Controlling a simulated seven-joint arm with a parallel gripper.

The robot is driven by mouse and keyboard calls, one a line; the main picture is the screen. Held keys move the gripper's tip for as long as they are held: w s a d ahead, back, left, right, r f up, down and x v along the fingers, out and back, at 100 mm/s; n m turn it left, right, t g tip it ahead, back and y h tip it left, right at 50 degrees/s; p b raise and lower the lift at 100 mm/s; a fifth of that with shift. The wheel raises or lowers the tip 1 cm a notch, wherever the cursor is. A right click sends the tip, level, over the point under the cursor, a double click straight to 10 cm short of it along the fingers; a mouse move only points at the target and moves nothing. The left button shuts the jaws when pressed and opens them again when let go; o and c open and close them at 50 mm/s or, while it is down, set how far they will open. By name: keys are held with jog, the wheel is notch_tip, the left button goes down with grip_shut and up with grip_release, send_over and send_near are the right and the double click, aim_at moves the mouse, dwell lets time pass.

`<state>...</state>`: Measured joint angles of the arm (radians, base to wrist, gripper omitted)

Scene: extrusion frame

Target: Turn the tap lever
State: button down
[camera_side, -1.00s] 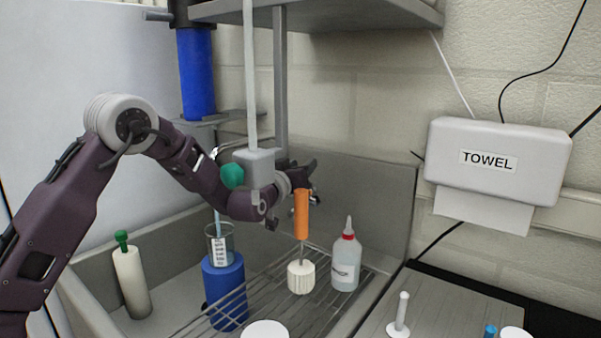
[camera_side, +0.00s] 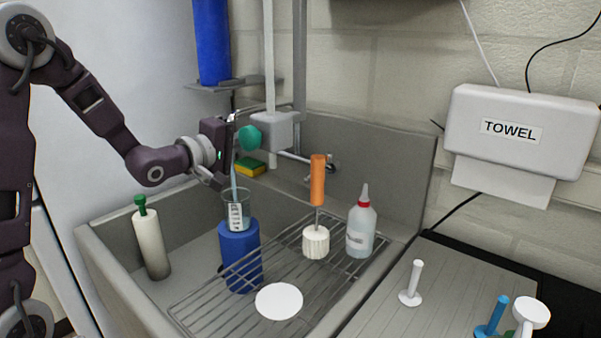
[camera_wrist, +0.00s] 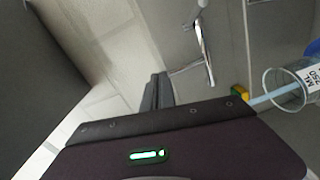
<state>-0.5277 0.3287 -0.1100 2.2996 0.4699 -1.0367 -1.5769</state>
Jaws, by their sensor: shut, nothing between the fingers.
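A chrome tap (camera_wrist: 203,48) shows near the top middle of the wrist view, with a thin pipe and a bent metal arm. I cannot tell for certain which part is the lever. In the side view, tap metalwork (camera_side: 331,163) is on the sink's back wall, partly hidden by an orange handle. My gripper (camera_wrist: 157,92) is shut and empty, below and left of the tap in the wrist view, apart from it in the picture. In the side view my gripper (camera_side: 229,130) is left of a green ball beside a grey box, its fingers mostly hidden.
The grey box (camera_side: 276,131) hangs on a rod, with the green ball (camera_side: 249,138) at its left. Below my gripper, a beaker (camera_side: 236,212) with a light blue rod stands on a blue cylinder (camera_side: 238,266). A red-capped bottle (camera_side: 361,234) stands on the rack. A sponge (camera_side: 249,168) lies behind.

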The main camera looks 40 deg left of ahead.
notch_tip(320, 180, down, 10)
jog(key=w+d+f, duration=0.1)
jog(key=w+d, duration=0.2)
jog(key=w, duration=0.8)
jog(key=shift+d, duration=0.3)
jog(key=d, duration=0.2)
jog(key=w+d, duration=0.1)
jog(key=d, duration=0.2)
jog(key=shift+w+d, duration=0.1)
jog(key=shift+w, duration=0.05)
